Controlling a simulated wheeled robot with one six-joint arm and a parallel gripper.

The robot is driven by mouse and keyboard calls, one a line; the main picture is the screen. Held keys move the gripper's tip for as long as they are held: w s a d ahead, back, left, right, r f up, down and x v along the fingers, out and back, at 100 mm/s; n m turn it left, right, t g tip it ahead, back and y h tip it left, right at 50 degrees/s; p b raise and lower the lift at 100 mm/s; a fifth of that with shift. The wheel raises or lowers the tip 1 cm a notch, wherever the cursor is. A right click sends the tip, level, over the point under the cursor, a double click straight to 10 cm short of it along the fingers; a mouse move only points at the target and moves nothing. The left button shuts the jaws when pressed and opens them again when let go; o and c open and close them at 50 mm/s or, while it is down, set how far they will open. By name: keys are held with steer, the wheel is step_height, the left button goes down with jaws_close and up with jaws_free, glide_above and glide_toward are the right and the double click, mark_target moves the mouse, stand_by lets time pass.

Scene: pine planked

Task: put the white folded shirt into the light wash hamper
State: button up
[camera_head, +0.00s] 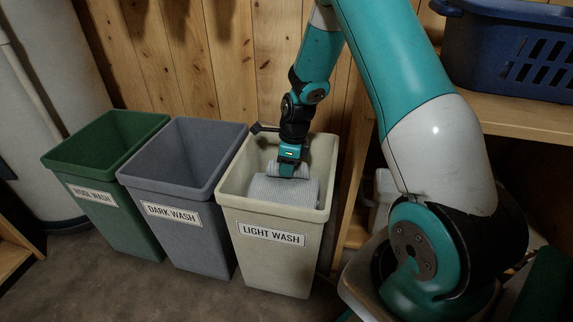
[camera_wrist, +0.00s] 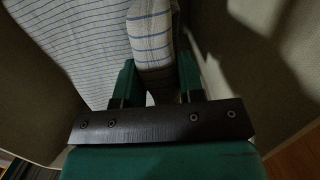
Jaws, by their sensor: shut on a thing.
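The light wash hamper (camera_head: 230,185) is cream, labelled LIGHT WASH, and stands upright at the right of a row of three. My gripper (camera_head: 287,172) points down inside its mouth. It is shut on the white folded shirt (camera_head: 262,188), which is pale with thin blue-grey stripes and lies within the hamper's rim. In the wrist view, a rounded fold of the shirt (camera_wrist: 150,40) is between the two green fingers (camera_wrist: 157,85). A broad striped cloth surface spreads to the left; I cannot tell whether the shirt rests on the hamper's bottom.
The grey dark wash hamper (camera_head: 180,215) and a green hamper (camera_head: 110,205) stand to the left. A wooden shelf (camera_head: 520,115) with a blue basket (camera_head: 510,50) is at the right. Plank wall stands behind; floor in front is clear.

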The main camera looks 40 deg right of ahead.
steer(key=shift+r, duration=0.1)
steer(key=o, duration=1.1)
step_height(320, 180, up, 17)
steer(key=s+d+p, duration=0.1)
steer(key=s+p, duration=0.1)
steer(key=p, duration=0.6)
steer(key=shift+d, duration=0.4)
steer(key=shift+r, duration=0.1)
